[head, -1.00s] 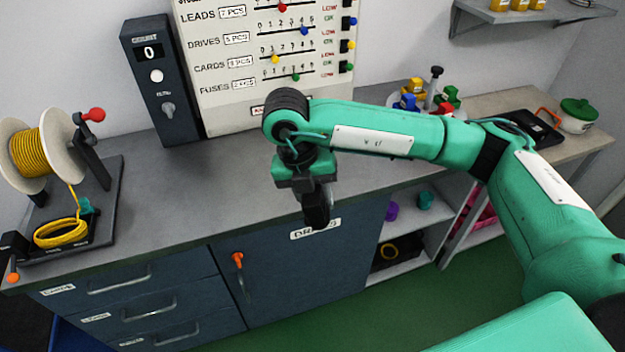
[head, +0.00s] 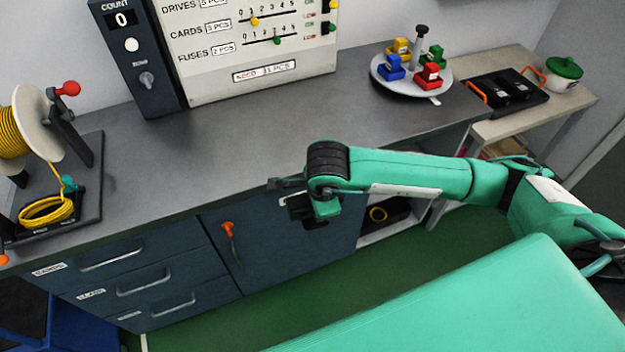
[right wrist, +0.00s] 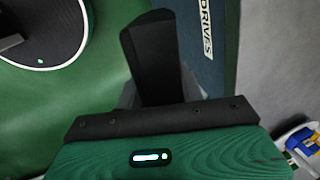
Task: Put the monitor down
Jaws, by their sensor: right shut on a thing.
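My right gripper (head: 312,212) hangs in front of the counter's front edge, by the dark blue DRIVES cabinet door. It is shut on a dark, plain block, taken to be the monitor (right wrist: 152,55), which sticks out beyond the jaws in the right wrist view. No screen or marking shows on it. In the head view it is small, dark and partly hidden by the wrist. It is held in the air, clear of the counter top (head: 270,140). My left gripper is not in view.
The counter's middle is bare. A cable spool stand (head: 85,200) is at left, a count box (head: 138,50) and slider board (head: 285,76) at the back. A round turntable (head: 405,90) with coloured blocks, a black tray (head: 535,98) and a green-lidded pot (head: 563,76) are at right.

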